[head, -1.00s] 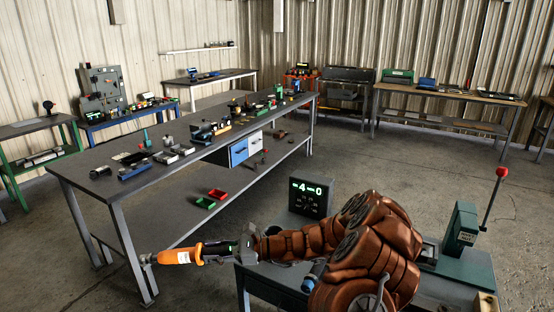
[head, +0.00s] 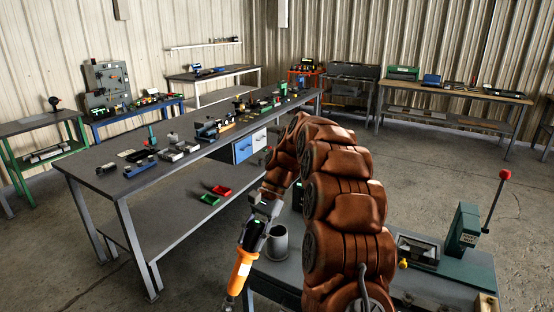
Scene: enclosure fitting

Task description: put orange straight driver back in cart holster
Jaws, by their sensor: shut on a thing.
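The orange driver (head: 241,270) hangs from my gripper (head: 253,236), which is shut on its dark upper body. The driver points steeply down, tilted a little, with its tip near the bottom edge of the view. It is beside the left edge of the cart (head: 275,272). A grey open cylinder (head: 277,246) stands on the cart's left end, just right of the driver and apart from it; it looks like a holster, but I cannot be sure. My arm hides the middle of the cart.
A long workbench (head: 92,180) with many small parts stands behind, red and green bins (head: 221,190) on its lower shelf. A green lever press (head: 465,232) with a red knob and a small open box (head: 418,250) are on the cart's right. Floor left of the cart is clear.

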